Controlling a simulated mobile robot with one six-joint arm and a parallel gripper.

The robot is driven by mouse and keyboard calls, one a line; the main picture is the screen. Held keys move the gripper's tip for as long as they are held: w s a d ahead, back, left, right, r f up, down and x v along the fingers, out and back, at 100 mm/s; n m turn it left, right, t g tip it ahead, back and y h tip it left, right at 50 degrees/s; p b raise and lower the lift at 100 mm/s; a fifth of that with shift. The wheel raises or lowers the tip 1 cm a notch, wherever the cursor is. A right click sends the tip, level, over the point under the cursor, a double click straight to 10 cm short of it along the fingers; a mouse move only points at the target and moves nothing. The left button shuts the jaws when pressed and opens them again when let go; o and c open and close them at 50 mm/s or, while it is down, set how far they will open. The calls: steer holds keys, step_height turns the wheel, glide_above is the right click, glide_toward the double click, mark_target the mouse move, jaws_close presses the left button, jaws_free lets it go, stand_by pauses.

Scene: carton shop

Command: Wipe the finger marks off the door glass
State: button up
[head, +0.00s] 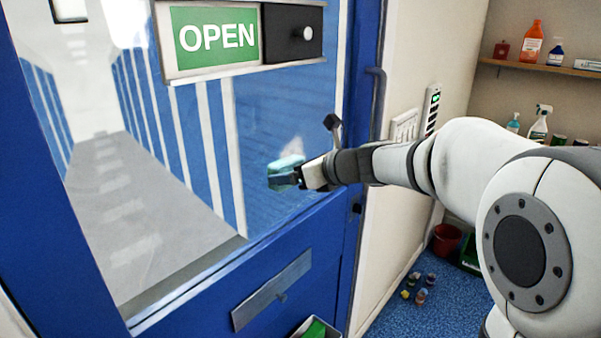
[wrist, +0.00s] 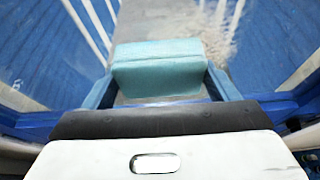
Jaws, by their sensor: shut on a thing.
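The blue door (head: 190,300) has a large glass pane (head: 200,150), with blue and white stripes showing in it. My gripper (head: 285,176) is at the lower right of the glass, shut on a pale teal cloth or sponge (head: 287,163). In the wrist view the teal pad (wrist: 157,68) sits between the two blue fingers. It is at or very near the glass; I cannot tell if it touches. A greyish-white smudge (wrist: 222,38) shows on the glass just beyond the pad, at upper right. A faint pale patch (head: 293,147) shows above the pad in the head view.
A green OPEN sign (head: 217,37) with a black knob plate is above my gripper. A door handle (head: 376,100) stands to the right. A shelf (head: 540,68) holds bottles. A red bucket (head: 446,240) and several small items (head: 418,287) are on the blue floor.

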mark_target(283, 159)
steer(key=shift+w, duration=0.1)
steer(key=w+d+r+p, duration=0.2)
steer(key=w+d+p, duration=0.2)
steer(key=w+d, duration=0.15)
steer(key=shift+s+a+f+b, duration=0.15)
steer(key=shift+s+a+b, duration=0.45)
steer(key=shift+s+a, duration=0.8)
steer(key=shift+s+a+f+b, duration=0.1)
steer(key=shift+s+a+b, duration=0.45)
steer(key=shift+s+a, duration=0.9)
steer(key=shift+r+p, duration=0.75)
steer(key=shift+r, duration=0.15)
steer(key=shift+w+d+f+p, duration=0.1)
steer(key=shift+w+d+p, duration=0.2)
steer(key=shift+w+d, duration=0.65)
steer(key=shift+w+d+r+p, duration=0.1)
steer(key=shift+w+d+p, duration=0.25)
steer(key=shift+w+d, duration=0.65)
steer(key=shift+w+d+f+p, duration=0.1)
steer(key=shift+w+d+p, duration=0.35)
steer(key=shift+w, duration=0.8)
steer(key=shift+d, duration=0.15)
